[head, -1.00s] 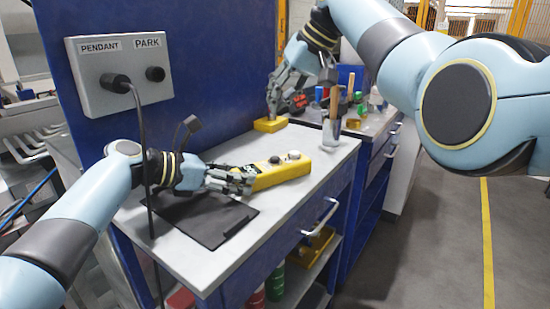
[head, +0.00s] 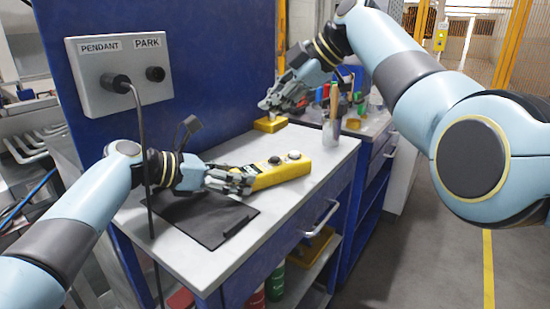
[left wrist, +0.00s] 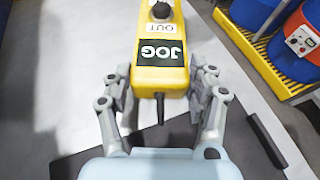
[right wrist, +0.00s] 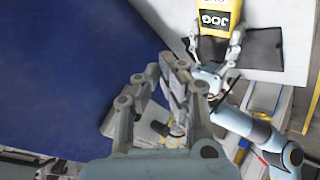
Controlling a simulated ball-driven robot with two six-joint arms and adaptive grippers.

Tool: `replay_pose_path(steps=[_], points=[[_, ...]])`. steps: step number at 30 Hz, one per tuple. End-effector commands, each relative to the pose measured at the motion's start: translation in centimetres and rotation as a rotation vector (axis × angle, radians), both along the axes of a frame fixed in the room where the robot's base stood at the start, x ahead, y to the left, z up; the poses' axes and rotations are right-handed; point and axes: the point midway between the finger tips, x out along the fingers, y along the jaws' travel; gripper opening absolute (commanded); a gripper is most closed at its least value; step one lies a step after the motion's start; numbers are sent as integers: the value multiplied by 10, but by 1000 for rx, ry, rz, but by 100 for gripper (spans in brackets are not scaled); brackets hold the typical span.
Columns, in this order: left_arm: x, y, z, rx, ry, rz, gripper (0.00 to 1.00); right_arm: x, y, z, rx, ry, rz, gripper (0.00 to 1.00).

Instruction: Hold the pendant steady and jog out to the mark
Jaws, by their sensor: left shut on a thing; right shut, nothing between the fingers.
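The yellow pendant (head: 278,172) lies on the bench top, with knobs on its upper face; its JOG and OUT labels show in the left wrist view (left wrist: 160,52). My left gripper (head: 243,181) is shut around its near end, one finger on each side (left wrist: 159,88). It also shows in the right wrist view (right wrist: 213,20). My right gripper (head: 272,101) is shut and empty, above a small yellow block (head: 269,124) at the bench's back edge, and does not appear to touch it. I cannot make out a mark in these views.
A grey box labelled PENDANT and PARK (head: 118,72) is on the blue panel, with a cable hanging down. A black mat (head: 203,222) lies on the bench top (head: 290,205). A cup with tools (head: 331,130) stands at the back right. A yellow floor line (head: 488,265) runs at right.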

Motion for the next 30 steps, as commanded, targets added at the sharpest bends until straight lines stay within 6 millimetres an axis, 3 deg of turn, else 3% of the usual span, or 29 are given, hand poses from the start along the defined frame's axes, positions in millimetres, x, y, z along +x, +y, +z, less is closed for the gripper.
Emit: replay_pose_path(steps=[10, 24, 30], points=[[0, 0, 0, 0, -1, 0, 0, 0, 0, -10, 0, 3, -1, 0], [0, 0, 0, 0, -1, 0, 0, 0, 0, -71, -1, 4, -1, 0], [0, 0, 0, 0, -1, 0, 0, 0, 0, -85, -1, 2, -1, 0]])
